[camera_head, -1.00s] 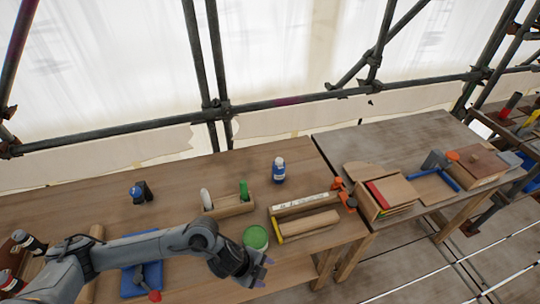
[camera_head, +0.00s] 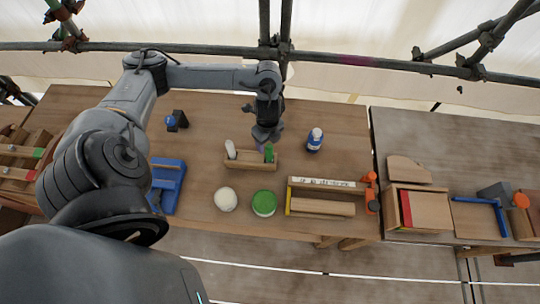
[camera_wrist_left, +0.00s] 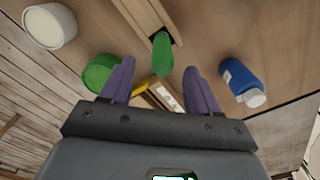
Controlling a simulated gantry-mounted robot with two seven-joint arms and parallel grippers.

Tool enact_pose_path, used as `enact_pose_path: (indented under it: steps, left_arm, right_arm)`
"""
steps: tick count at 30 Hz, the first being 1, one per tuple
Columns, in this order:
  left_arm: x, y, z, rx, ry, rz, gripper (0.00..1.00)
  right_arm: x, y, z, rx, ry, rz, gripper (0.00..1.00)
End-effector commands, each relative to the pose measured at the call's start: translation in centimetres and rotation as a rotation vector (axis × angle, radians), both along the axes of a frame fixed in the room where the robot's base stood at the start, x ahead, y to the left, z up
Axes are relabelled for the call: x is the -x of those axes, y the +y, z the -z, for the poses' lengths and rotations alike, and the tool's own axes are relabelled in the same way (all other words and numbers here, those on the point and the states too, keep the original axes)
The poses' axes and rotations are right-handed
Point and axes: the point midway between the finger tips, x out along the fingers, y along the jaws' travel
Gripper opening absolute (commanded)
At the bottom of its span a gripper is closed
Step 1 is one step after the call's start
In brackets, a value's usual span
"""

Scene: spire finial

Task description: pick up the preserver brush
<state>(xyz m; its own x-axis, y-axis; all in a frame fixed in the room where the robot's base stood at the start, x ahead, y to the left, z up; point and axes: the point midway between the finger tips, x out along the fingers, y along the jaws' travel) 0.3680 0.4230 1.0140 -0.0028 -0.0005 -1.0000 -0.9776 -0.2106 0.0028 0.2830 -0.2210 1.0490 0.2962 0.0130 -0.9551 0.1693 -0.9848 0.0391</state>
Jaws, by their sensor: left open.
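A wooden holder (camera_head: 250,164) on the workbench has a green upright handle (camera_head: 269,152) at its right end and a white one (camera_head: 230,149) at its left end. Which of these is the preserver brush is not marked. My left gripper (camera_head: 267,135) points down just above the green handle and partly covers it. In the left wrist view the green handle (camera_wrist_left: 162,54) stands in the holder's slot, ahead of and between the two open purple fingers. The fingers appear apart from it. My right gripper is not in view.
A green tin (camera_head: 264,203) and a white pot (camera_head: 226,199) stand in front of the holder. A blue bottle (camera_head: 314,140) stands right of it. A wooden tray (camera_head: 322,196) lies front right, a blue tray (camera_head: 168,184) left. Scaffold pipes run behind the bench.

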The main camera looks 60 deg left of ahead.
Motion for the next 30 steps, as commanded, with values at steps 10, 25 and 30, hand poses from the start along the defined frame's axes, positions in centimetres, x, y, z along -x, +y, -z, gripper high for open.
enact_pose_path:
  steps: [10,25,30]
  left_arm:
    - [0.0,-0.2,2.6,0.001,0.001,-0.001,0.61]
    - [-0.2,-0.2,5.8,-0.001,-0.003,0.001,0.61]
    - [-0.2,-0.2,5.8,0.0,-0.002,0.001,0.44]
  right_arm:
    - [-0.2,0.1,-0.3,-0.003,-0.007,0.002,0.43]
    - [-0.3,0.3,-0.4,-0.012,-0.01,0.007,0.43]
    - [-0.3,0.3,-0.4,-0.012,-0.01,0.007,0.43]
